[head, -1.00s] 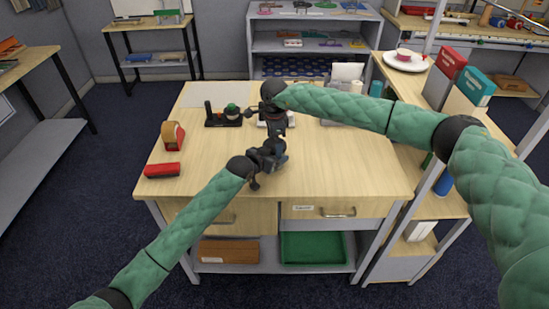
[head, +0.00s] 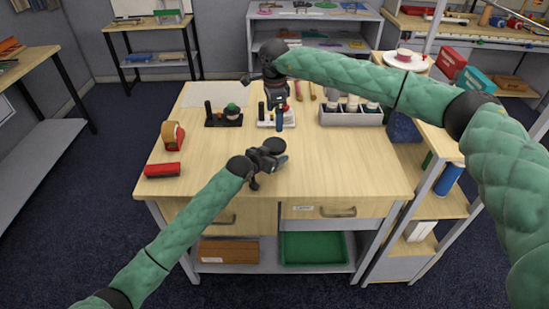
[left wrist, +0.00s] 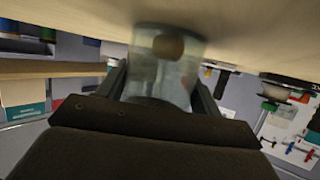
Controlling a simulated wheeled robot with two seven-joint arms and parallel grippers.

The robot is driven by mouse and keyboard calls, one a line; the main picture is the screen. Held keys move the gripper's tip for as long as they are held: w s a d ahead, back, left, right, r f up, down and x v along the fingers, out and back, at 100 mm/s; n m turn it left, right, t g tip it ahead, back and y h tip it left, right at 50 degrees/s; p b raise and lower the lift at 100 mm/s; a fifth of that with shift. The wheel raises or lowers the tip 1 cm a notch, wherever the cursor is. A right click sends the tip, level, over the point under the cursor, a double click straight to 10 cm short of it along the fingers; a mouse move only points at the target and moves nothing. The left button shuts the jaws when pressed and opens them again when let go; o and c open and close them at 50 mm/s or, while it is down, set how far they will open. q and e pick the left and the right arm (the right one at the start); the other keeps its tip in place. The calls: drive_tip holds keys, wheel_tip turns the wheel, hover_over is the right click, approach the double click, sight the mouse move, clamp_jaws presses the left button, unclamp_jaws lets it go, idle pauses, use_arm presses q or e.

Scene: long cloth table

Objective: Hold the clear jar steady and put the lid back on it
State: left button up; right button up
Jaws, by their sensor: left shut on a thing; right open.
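The clear jar (left wrist: 165,70) stands between the fingers of my left gripper (head: 272,162) and shows large in the left wrist view, with a small brownish thing visible inside or through it. In the head view the jar is mostly hidden by the left gripper, which is shut on it. A dark round lid (head: 274,145) shows at the jar's place, looking flat and seated on its top; the exact fit cannot be told. My right gripper (head: 278,98) is open and empty, above and behind the lid, apart from it.
A white stand with small tools (head: 288,118) is just below the right gripper. A black stand (head: 224,119), a tape dispenser (head: 173,135) and a red stapler-like thing (head: 162,170) are to the left. A grey caddy (head: 350,116) is at right. The table's front right is clear.

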idle(0.3)
use_arm(q)
drive_tip(key=o, duration=2)
drive_tip(key=shift+c, duration=0.2)
drive_tip(key=shift+s+a, duration=0.25)
drive_tip(key=b+v, duration=0.2)
drive_tip(key=v, duration=0.4)
drive_tip(key=shift+b, duration=0.3)
drive_tip(key=shift+s+a+r, duration=0.25)
drive_tip(key=shift+s+r, duration=0.1)
drive_tip(key=shift+s, duration=0.05)
